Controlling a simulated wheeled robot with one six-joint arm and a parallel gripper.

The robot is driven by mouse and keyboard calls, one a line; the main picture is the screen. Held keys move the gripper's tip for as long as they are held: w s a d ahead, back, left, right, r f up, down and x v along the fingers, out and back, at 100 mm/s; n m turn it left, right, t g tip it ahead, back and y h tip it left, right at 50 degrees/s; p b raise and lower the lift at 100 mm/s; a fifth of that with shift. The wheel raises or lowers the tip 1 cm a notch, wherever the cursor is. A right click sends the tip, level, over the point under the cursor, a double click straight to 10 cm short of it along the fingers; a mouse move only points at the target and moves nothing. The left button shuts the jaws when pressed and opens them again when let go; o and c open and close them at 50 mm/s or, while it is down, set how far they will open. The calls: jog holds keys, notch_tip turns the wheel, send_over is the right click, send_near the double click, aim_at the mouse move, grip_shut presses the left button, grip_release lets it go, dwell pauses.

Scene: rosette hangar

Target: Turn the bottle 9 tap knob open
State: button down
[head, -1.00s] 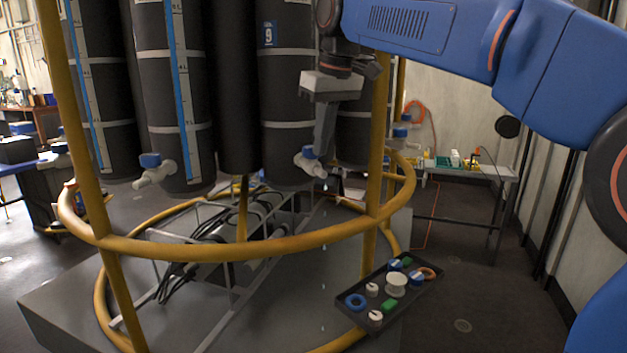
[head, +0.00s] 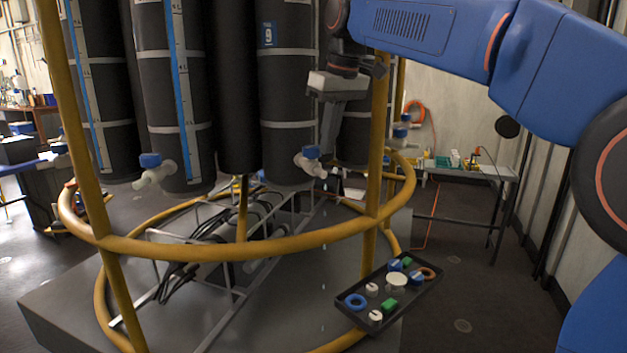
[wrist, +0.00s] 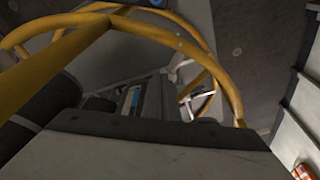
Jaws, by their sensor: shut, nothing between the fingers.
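Bottle 9 (head: 285,95) is a dark cylinder with a blue number 9 label, hanging inside the yellow frame in the head view. Its tap (head: 313,166) is white and sits near its lower end. The blue tap knob (head: 311,153) is on top of the tap. My gripper (head: 326,146) points down just to the right of the knob, its tips close to the tap; I cannot tell whether they touch it. It is shut with nothing seen in it. In the wrist view the gripper body fills the lower part, and the tap and knob cannot be made out.
Yellow frame rings and posts (head: 376,150) stand around the bottles, with one post right of my gripper. A neighbouring bottle has its own blue-knobbed tap (head: 151,164). A dark tray (head: 395,307) of small parts sits at the lower right. A bench (head: 465,170) stands behind.

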jog(key=shift+s+d, duration=0.1)
jog(key=shift+d, duration=0.1)
dwell(0.4)
notch_tip(320, 180, up, 6)
jog(key=shift+d, duration=0.15)
dwell(0.6)
jog(key=shift+s, duration=0.1)
jog(key=shift+s+a+f, duration=0.25)
jog(key=shift+a+f, duration=0.25)
jog(key=shift+f, duration=0.5)
jog(key=shift+s+a+f, duration=0.3)
jog(key=shift+a+f, duration=0.15)
jog(key=shift+f, duration=0.55)
jog(key=shift+s+a+f, duration=0.25)
jog(key=shift+a+f, duration=0.25)
jog(key=shift+f, duration=0.5)
jog(key=shift+w+d, duration=0.45)
jog(key=shift+d, duration=0.25)
